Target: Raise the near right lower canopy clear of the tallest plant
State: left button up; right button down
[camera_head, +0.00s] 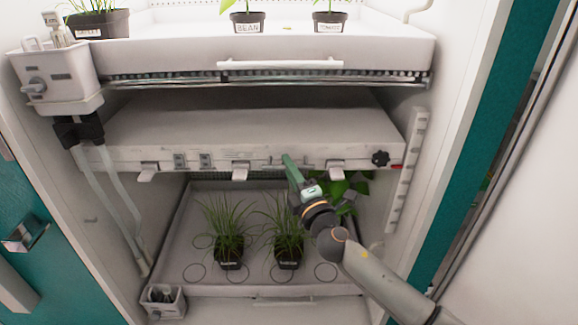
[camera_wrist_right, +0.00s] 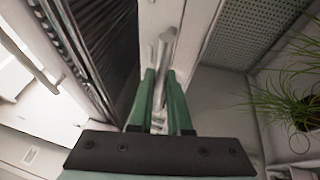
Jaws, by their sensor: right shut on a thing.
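The lower canopy (camera_head: 270,125) is a wide white slab across the middle of the chamber, roughly level, with several pale tabs on its front edge. My right gripper (camera_head: 287,160) is at this front edge, right of the middle tab. In the wrist view its green fingers (camera_wrist_right: 160,95) are shut on a pale grey bar (camera_wrist_right: 166,45) at the canopy's edge. Below stand two grassy potted plants, left (camera_head: 228,228) and middle (camera_head: 286,230), and a broad-leaved plant (camera_head: 350,185) partly hidden by my right arm. Its leaves reach close beneath the canopy's edge. My left gripper is not in view.
The plants stand on a white lower tray (camera_head: 190,270) with ring marks. An upper tray (camera_head: 200,55) with pots is above the canopy. Hoses (camera_head: 120,200) run down the left.

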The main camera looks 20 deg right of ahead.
notch_tip(320, 180, up, 5)
jog(key=p, duration=0.3)
jog(key=shift+w+d+r, duration=0.1)
jog(key=shift+r+p, duration=0.3)
jog(key=shift+f, duration=0.45)
jog(key=c, duration=0.9)
grip_release()
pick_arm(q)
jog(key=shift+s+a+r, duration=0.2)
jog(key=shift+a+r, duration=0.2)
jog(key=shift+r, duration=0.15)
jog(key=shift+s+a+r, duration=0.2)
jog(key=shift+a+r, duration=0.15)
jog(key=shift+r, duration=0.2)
pick_arm(e)
jog(key=shift+o, duration=0.2)
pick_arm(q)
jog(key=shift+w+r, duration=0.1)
